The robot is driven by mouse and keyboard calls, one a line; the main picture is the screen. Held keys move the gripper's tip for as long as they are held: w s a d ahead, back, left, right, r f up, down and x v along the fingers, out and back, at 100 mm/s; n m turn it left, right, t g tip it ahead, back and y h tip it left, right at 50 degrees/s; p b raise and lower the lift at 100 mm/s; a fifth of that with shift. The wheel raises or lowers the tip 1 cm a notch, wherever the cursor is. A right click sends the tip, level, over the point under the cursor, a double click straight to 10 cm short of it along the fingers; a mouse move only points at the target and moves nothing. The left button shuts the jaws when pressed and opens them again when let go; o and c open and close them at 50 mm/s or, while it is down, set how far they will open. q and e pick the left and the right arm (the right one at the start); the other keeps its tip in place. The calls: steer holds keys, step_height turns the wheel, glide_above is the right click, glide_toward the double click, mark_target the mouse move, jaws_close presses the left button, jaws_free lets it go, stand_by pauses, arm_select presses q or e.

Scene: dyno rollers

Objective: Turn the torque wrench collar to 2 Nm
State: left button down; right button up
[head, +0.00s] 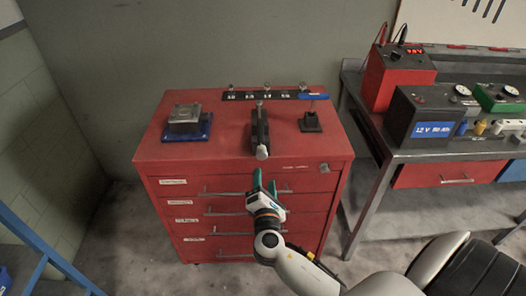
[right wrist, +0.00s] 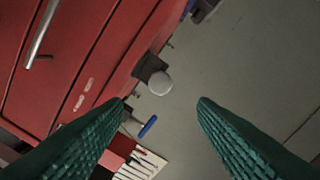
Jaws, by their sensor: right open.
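The torque wrench (head: 261,135) appears to be the dark bar lying front to back in the middle of the red cabinet's top. Its light grey rounded end (head: 262,153) points toward me near the front edge. In the right wrist view that grey end (right wrist: 159,82) shows beyond my fingertips, with a dark part behind it. The collar's setting cannot be read. My right gripper (head: 264,181) is open and empty, with green fingers, in front of the cabinet and below the grey end, apart from it. My left gripper is not in view.
The red drawer cabinet (head: 172,153) has bar handles jutting out in front. On top are a metal block on a blue base (head: 187,122), a black numbered strip (head: 265,95) and a blue-handled stand (head: 311,121). A workbench (head: 430,172) with battery units stands right.

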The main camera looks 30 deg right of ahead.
mark_target(262, 157)
steer(key=p+x, duration=0.2)
steer(key=x, duration=0.8)
steer(key=shift+w, duration=0.2)
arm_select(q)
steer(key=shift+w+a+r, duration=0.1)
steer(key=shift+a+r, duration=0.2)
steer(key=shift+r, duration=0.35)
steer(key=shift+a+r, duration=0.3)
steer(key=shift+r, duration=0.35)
arm_select(e)
steer(key=shift+w+d, duration=0.2)
steer(key=shift+w, duration=0.25)
steer(key=c, duration=1)
steer(key=shift+f+m+b, duration=0.25)
steer(key=shift+m+b, duration=0.35)
steer(key=shift+b, duration=0.1)
steer(key=m+b, duration=0.5)
steer(key=b, duration=0.1)
steer(key=shift+f+m, duration=0.1)
steer(key=shift+m, duration=0.3)
steer(key=m+b, duration=0.4)
steer(key=shift+m, duration=0.3)
arm_select(q)
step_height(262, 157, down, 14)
steer(key=b, duration=0.2)
arm_select(e)
steer(key=shift+m, duration=2.2)
steer(key=shift+r, duration=0.2)
